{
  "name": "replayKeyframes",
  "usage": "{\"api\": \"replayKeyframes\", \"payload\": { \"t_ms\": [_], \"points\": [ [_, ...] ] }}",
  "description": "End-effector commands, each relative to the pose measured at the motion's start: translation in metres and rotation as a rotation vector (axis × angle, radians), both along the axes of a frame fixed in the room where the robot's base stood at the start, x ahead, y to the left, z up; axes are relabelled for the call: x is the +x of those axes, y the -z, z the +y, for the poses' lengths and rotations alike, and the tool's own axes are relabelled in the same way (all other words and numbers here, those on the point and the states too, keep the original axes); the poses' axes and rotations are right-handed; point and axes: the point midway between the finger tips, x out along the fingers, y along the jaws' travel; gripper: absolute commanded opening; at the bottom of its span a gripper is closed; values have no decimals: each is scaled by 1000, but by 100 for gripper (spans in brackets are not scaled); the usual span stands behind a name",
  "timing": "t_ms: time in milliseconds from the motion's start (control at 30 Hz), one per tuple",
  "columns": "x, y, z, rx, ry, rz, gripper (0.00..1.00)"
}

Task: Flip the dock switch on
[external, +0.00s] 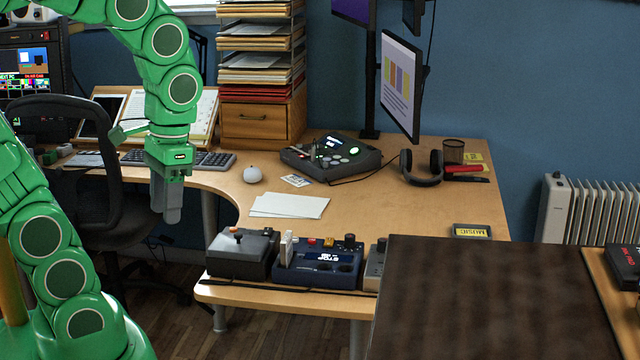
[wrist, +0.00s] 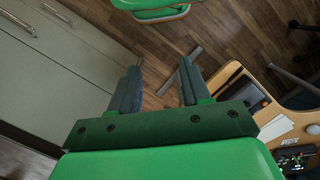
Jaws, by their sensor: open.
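A row of control boxes stands on the front edge of the desk in the external view. One is a dark blue box (external: 318,266) with a small STOP display, knobs and a pale upright lever (external: 289,248) at its left. Left of it is a dark grey box (external: 240,256) with an orange-tipped stick. A third box (external: 376,265) is partly hidden by the brown surface. I cannot tell which part is the dock switch. My gripper (external: 168,212) points down in the air, left of these boxes. In the wrist view my gripper (wrist: 160,88) is open and empty.
The desk (external: 370,200) holds a console (external: 331,157), headphones (external: 424,168), a mouse (external: 252,174) and white papers (external: 289,206). A black chair (external: 85,190) stands behind my arm. A dark brown surface (external: 480,300) fills the front right. The wrist view shows wooden floor (wrist: 225,40) between the fingers.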

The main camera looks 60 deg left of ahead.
Motion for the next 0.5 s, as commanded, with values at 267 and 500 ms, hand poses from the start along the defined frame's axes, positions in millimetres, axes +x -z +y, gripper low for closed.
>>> {"api": "replayKeyframes", "payload": {
  "t_ms": [267, 500],
  "points": [
    [54, -3, 17, 11, -85, -28, 4],
    [100, -2, 36, 19, -158, -56, 0]
  ]
}}
